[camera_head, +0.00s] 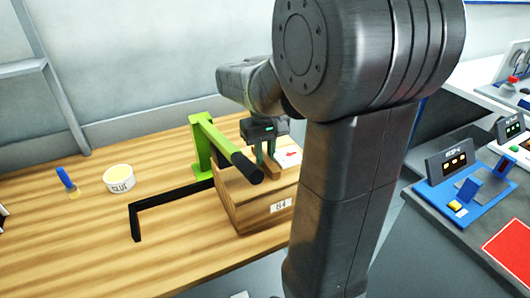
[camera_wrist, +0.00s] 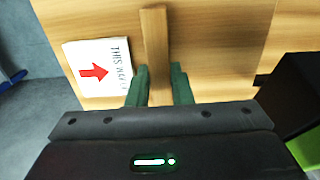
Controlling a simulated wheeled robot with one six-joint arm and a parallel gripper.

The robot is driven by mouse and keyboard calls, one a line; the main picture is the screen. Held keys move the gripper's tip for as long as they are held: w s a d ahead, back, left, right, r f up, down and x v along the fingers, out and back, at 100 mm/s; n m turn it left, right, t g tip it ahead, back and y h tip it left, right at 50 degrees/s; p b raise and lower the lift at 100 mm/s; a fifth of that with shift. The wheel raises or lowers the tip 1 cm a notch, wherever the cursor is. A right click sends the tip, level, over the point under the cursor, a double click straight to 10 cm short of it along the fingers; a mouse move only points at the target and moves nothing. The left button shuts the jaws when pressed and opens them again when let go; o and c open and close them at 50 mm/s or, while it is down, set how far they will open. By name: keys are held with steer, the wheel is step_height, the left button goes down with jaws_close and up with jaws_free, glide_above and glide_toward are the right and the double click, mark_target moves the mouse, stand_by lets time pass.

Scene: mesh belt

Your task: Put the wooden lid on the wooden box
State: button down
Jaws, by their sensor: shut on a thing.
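The wooden box (camera_head: 258,208), with a white "84" label on its front, stands on the wooden table in the head view. My gripper (camera_head: 266,160) is over the box top, pointing down. In the wrist view its two dark green fingers (camera_wrist: 160,88) are shut on the bar handle of the wooden lid (camera_wrist: 215,50). A white label with a red arrow lies on the lid, left of the handle. The lid is at the box top; my arm and a green clamp hide parts of it, and I cannot tell whether it rests fully on the box.
A black angled bar (camera_head: 137,222) lies left of the box. A white tub (camera_head: 119,178) and a blue-handled tool (camera_head: 67,182) stand further left. The table's front left is clear.

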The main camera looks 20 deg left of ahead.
mark_target(265, 156)
steer(key=shift+f, duration=0.15)
steer(key=c, duration=1.2)
jaws_free()
step_height(265, 156, up, 14)
steer(key=shift+f, duration=0.15)
step_height(265, 156, down, 14)
steer(key=shift+r, duration=0.3)
